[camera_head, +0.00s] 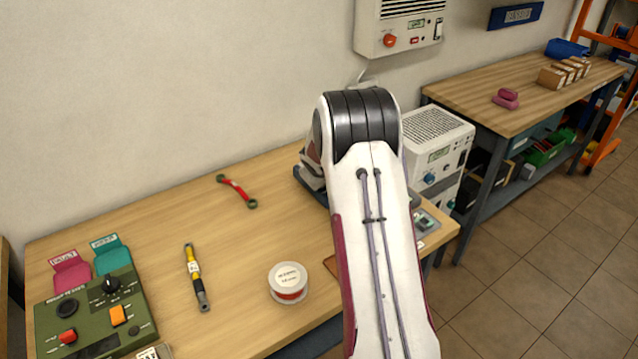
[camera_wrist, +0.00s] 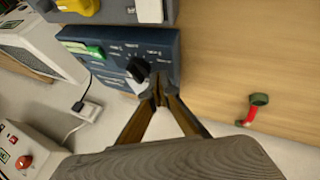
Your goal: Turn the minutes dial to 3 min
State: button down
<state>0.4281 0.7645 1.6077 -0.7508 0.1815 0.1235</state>
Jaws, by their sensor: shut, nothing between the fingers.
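In the wrist view a dark blue box (camera_wrist: 165,50) carries a black dial (camera_wrist: 138,68) with small white markings around it, too blurred to read. Which marking the dial points to cannot be told. My gripper (camera_wrist: 160,90) is shut and empty, its fingertips just beside the dial at its lower right; whether they touch it cannot be told. In the head view my arm hides the gripper and most of that box. A green control box (camera_head: 95,315) at the front left of the bench also has a black knob (camera_head: 110,286).
A white instrument (camera_head: 436,140) stands right of my arm. A wall unit (camera_head: 398,27) hangs above.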

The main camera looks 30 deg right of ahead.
jog(key=shift+w+d, duration=0.25)
jog(key=shift+d, duration=0.8)
jog(key=shift+d, duration=0.1)
